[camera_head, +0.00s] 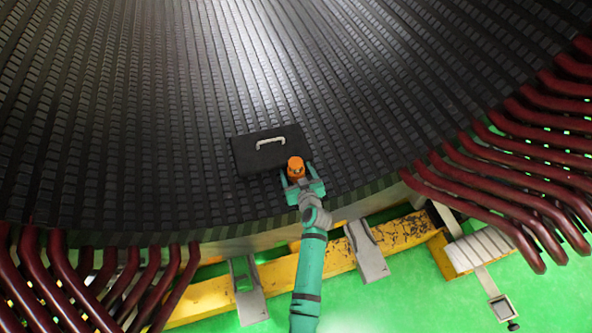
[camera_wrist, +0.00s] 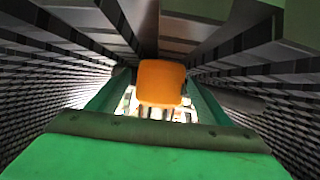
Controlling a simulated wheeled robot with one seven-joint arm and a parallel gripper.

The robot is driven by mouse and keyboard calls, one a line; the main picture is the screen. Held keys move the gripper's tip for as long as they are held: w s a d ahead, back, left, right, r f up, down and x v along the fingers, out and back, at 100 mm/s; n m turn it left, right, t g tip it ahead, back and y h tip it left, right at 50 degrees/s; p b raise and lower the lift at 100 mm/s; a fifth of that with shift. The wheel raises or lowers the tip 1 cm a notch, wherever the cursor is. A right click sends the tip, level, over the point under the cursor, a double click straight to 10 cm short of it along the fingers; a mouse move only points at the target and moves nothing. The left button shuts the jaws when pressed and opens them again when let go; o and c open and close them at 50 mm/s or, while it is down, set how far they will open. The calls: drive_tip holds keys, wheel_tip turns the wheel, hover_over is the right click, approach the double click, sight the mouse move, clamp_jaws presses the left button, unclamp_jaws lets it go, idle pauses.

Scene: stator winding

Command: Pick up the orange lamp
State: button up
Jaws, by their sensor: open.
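The orange lamp (camera_head: 295,167) is a small rounded orange piece at the front edge of a black case, in the head view. In the wrist view the lamp (camera_wrist: 160,82) is in the middle of the picture, between the two green fingers. My gripper (camera_head: 302,183) is green and open, with its fingers on either side of the lamp. It also shows in the wrist view (camera_wrist: 157,100). Whether the fingers touch the lamp cannot be told. The lamp's lower part is partly hidden.
The black case (camera_head: 250,153) with a pale handle lies on the dark ribbed stator surface (camera_head: 130,110). Dark red curved bars (camera_head: 510,170) stand at the right and lower left. A yellow beam (camera_head: 400,232) runs along the front over a green floor (camera_head: 430,295).

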drive_tip(key=c, duration=1.3)
drive_tip(key=shift+c, duration=0.4)
drive_tip(key=shift+r, duration=0.25)
